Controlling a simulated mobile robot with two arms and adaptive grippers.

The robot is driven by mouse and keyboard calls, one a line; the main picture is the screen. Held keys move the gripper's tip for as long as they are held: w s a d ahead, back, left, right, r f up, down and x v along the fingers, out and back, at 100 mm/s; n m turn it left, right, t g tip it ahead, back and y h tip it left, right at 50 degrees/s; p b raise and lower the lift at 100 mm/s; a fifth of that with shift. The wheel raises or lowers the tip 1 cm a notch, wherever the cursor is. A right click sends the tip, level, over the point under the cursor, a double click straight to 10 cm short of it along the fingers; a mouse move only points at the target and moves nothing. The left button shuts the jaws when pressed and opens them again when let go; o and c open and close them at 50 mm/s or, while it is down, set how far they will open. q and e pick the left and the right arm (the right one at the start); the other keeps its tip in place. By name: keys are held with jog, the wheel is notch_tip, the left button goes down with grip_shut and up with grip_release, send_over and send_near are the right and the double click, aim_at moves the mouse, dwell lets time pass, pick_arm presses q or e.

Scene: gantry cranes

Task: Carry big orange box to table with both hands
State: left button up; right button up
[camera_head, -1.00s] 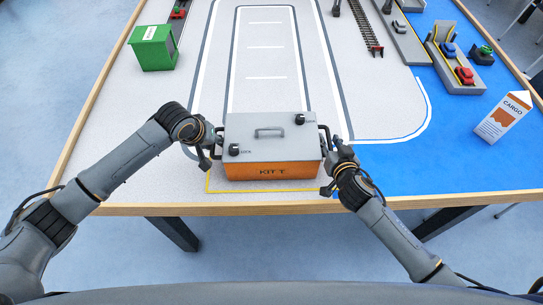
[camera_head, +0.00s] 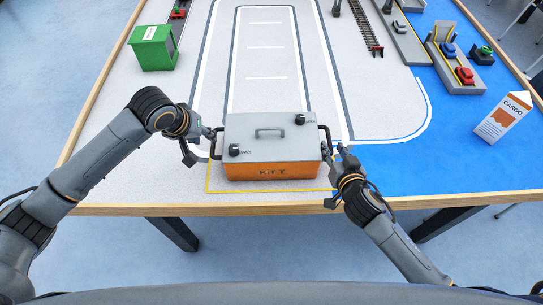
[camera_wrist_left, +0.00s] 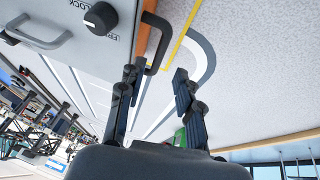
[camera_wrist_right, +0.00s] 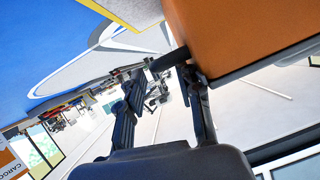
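The big orange box (camera_head: 272,150), with a grey lid and top handle, sits flat on the table inside a yellow outline. A dark side handle is on each short side. My left gripper (camera_head: 201,146) is open beside the left handle; the left wrist view shows its spread fingers (camera_wrist_left: 157,78) near that handle (camera_wrist_left: 158,42), with no grip on it. My right gripper (camera_head: 329,174) is open by the right side; the right wrist view shows its fingers (camera_wrist_right: 160,85) spread near the right handle (camera_wrist_right: 168,60). Whether a finger touches either handle I cannot tell.
The table (camera_head: 400,200) has a wooden rim and road markings. A green container (camera_head: 153,48) stands at the far left, a cargo carton (camera_head: 502,117) at the right. Toy cars and rails lie at the back right. The surface behind the box is clear.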

jog(key=v, duration=0.7)
jog(key=shift+s+r, duration=0.2)
jog(key=shift+s, duration=0.15)
